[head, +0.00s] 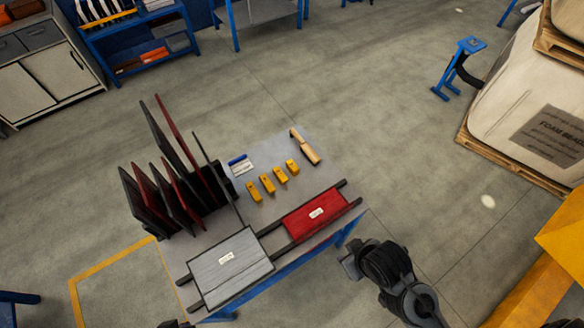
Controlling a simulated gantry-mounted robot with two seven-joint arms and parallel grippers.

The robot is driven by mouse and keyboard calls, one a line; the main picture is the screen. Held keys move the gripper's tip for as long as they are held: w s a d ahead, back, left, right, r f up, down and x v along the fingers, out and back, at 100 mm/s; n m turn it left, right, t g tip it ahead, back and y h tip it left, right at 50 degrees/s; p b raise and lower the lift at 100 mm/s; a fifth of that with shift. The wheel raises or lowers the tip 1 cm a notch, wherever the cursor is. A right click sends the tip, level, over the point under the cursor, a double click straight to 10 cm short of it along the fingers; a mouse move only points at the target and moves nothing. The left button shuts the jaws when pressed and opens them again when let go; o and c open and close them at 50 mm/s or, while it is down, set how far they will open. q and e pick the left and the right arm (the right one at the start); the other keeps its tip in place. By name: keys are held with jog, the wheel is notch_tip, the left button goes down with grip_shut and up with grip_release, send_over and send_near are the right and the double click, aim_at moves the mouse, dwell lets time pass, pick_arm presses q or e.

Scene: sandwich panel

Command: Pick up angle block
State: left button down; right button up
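Several small yellow blocks (267,184) stand in a slanting row on the grey table (225,212). They are the likeliest angle blocks, but I cannot tell their exact shape at this size. My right gripper (350,264) is past the table's lower right edge, well apart from the blocks. Its fingers are too dark and small to tell open from shut. A dark piece shows at the bottom edge of the picture, left of the middle. I cannot make out my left gripper there.
A rack of upright dark and red panels (165,203) fills the table's left side. A grey panel (228,268) and a red panel (316,213) lie on dark rails in front. A wooden-handled tool (305,147) and a small blue-and-white item (240,166) lie behind.

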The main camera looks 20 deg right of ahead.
pick_arm(q)
jog(key=c, duration=1.8)
grip_release()
jog(key=shift+c, duration=0.2)
jog(key=o, duration=1.2)
jog(key=shift+a, duration=0.15)
jog(key=shift+c, duration=0.2)
jog(key=shift+d, duration=0.2)
